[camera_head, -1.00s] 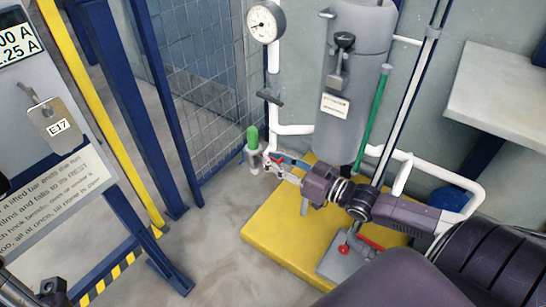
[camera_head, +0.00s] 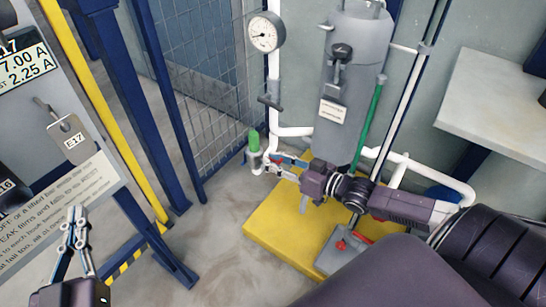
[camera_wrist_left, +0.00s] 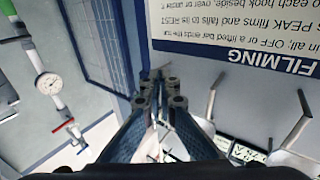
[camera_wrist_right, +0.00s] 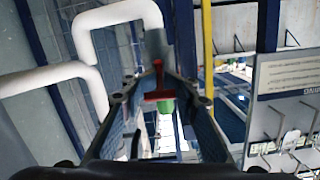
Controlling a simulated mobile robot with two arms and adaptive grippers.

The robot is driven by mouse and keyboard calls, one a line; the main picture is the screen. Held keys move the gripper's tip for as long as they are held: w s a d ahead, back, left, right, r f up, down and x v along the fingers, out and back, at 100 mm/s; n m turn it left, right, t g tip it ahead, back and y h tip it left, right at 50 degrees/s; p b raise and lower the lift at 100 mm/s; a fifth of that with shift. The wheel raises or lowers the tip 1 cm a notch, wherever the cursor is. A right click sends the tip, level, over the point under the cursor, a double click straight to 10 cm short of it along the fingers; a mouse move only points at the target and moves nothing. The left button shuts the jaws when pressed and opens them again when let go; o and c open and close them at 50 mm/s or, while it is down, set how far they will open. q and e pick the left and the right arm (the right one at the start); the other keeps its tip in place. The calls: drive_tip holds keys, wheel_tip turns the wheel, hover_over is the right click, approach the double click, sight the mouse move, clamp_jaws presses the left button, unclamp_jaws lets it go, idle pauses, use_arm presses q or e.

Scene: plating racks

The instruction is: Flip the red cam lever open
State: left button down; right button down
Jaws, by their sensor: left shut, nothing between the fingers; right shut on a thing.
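The red cam lever (camera_wrist_right: 158,94) shows in the right wrist view between the fingers of my right gripper (camera_wrist_right: 160,88), in front of a green cylinder (camera_wrist_right: 167,107). In the head view my right gripper (camera_head: 272,163) is at the end of the white pipe, beside the upright green cylinder (camera_head: 253,142). It is shut on the lever, which it mostly hides there. My left gripper (camera_head: 76,220) is shut and empty at the lower left, in front of the text board. Its closed fingertips (camera_wrist_left: 160,100) also show in the left wrist view.
A grey tank (camera_head: 355,85) stands behind a yellow platform (camera_head: 270,235), with a round gauge (camera_head: 265,32) on the white pipe to its left. A blue frame and mesh fence (camera_head: 200,90) stand at the left. A pale shelf (camera_head: 495,100) is at the right. Floor between is clear.

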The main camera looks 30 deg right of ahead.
drive_tip(key=shift+a+r+p, duration=0.15)
drive_tip(key=shift+r+p, duration=0.05)
drive_tip(key=shift+p, duration=0.55)
use_arm(q)
drive_tip(key=s+a+f+g+y+p, duration=0.1)
drive_tip(key=s+a+f+g, duration=0.1)
drive_tip(key=f+g, duration=0.35)
drive_tip(key=s+a+f+g+y, duration=0.1)
drive_tip(key=s+f+g, duration=0.15)
drive_tip(key=f, duration=0.55)
use_arm(e)
drive_tip(key=shift+g, duration=0.3)
drive_tip(key=shift+r+g+h+p, duration=0.15)
drive_tip(key=shift+g+h+p, duration=0.15)
drive_tip(key=shift+p, duration=0.55)
drive_tip(key=shift+w+p, duration=0.1)
drive_tip(key=shift+p, duration=0.5)
use_arm(q)
drive_tip(key=s+a+f+g+y, duration=0.1)
drive_tip(key=s+a+f+g, duration=0.1)
drive_tip(key=s, duration=0.5)
drive_tip(key=s+a+f+g+y, duration=0.1)
drive_tip(key=s+f+g, duration=0.3)
drive_tip(key=s, duration=0.4)
drive_tip(key=shift+a+f+n+g, duration=0.4)
drive_tip(key=shift+a+f, duration=0.5)
use_arm(e)
drive_tip(key=c, duration=1.5)
unclamp_jaws()
